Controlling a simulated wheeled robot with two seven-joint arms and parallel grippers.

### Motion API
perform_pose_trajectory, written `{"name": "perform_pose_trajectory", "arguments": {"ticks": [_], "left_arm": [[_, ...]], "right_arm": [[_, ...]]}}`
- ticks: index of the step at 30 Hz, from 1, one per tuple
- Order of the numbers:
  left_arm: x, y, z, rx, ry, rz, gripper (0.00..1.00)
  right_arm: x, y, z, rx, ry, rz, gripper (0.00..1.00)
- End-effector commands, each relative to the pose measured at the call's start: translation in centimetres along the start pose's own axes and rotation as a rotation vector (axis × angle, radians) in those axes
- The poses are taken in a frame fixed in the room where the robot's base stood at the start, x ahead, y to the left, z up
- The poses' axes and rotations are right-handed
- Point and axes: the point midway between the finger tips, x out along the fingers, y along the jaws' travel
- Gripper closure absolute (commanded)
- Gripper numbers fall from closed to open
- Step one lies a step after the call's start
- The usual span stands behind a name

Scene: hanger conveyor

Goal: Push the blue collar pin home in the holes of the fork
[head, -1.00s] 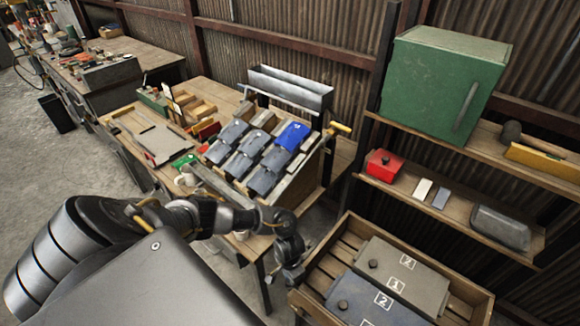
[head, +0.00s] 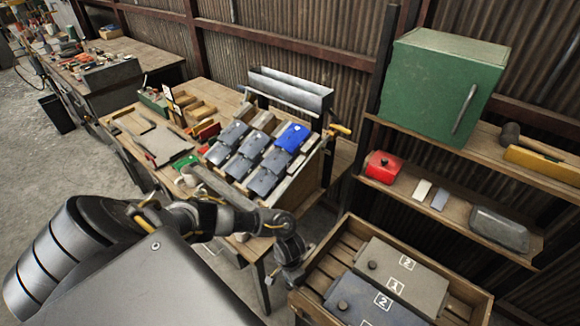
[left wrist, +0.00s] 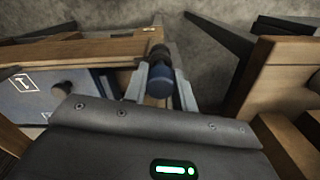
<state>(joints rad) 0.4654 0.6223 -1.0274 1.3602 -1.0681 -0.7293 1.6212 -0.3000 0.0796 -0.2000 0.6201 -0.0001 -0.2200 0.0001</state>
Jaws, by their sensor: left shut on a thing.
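My left gripper (left wrist: 160,88) is shut on a dark blue, round-bodied piece with a black end, which looks like the blue collar pin (left wrist: 159,76). It sits between the two pale fingers, above the grey floor at the edge of a wooden crate. In the head view my left wrist is bent down beside the left wall of that crate; the fingers and pin are hidden there. I cannot make out the fork or its holes in either view. My right gripper is in neither view.
The wooden crate (head: 458,285) holds grey and blue boxes with numbered labels. A workbench with a sloped rack of grey-blue boxes and one bright blue box (head: 292,138) stands to the left.

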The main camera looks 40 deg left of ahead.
Motion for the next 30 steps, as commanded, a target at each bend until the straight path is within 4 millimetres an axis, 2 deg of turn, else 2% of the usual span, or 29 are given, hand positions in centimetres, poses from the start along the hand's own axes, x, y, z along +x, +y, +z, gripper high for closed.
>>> {"name": "perform_pose_trajectory", "arguments": {"ticks": [30], "left_arm": [[1.1,0.0,-0.1,-0.001,0.001,0.0,0.93]], "right_arm": [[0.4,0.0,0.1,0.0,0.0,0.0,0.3]]}}
